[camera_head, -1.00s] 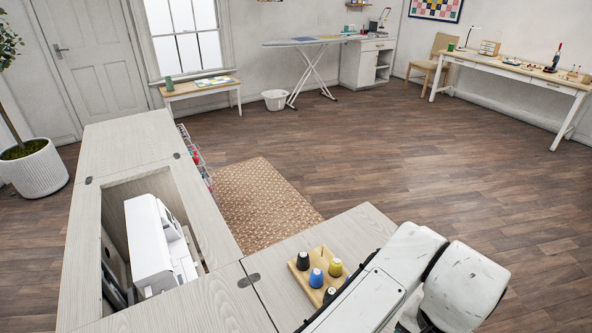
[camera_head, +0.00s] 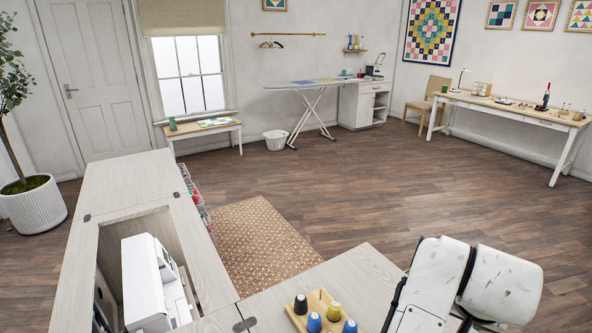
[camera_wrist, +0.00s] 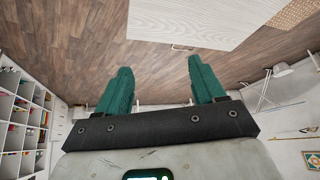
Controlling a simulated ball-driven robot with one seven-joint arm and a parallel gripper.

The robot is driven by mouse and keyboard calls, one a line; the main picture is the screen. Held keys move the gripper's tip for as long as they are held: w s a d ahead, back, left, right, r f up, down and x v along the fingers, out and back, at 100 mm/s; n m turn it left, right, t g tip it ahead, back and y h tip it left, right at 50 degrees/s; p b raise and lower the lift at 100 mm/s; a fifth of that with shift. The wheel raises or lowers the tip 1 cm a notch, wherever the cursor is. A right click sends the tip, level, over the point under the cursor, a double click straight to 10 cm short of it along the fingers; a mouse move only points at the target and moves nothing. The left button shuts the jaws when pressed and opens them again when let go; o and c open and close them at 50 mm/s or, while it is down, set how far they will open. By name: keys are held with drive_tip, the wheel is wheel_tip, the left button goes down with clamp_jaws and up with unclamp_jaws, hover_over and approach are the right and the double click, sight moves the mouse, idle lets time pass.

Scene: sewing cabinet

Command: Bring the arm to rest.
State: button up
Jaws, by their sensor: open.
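My gripper (camera_wrist: 158,92) shows in the wrist view with its two green fingers wide apart and nothing between them. It is open and empty, with brown wood floor behind it. A pale wooden panel of the cabinet (camera_wrist: 200,20) shows beyond the fingers, apart from them. In the head view my white arm shows at the lower right, beside the cabinet's right wing (camera_head: 352,268). The gripper itself is out of the head view.
A white sewing machine (camera_head: 150,280) sits in the cabinet opening. A wooden spool stand (camera_head: 298,322) with several spools stands on the cabinet near my arm. A woven rug (camera_head: 252,245) lies behind. The floor (camera_head: 400,190) beyond is clear.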

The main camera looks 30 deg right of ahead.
wheel_tip(320, 180, down, 7)
drive_tip(key=w+a+n+t, duration=0.1)
drive_tip(key=w+a+n, duration=0.15)
drive_tip(key=n, duration=0.65)
drive_tip(key=s+a+f+n+g+y, duration=0.2)
drive_tip(key=s+a+f+y, duration=0.3)
drive_tip(key=s+a+f, duration=0.6)
drive_tip(key=a+f+n, duration=0.1)
drive_tip(key=a+f, duration=0.2)
drive_tip(key=a, duration=0.1)
drive_tip(key=shift+s+f+n+g, duration=0.2)
drive_tip(key=shift+s+n+g, duration=0.1)
drive_tip(key=shift+g, duration=0.1)
drive_tip(key=shift+c, duration=0.5)
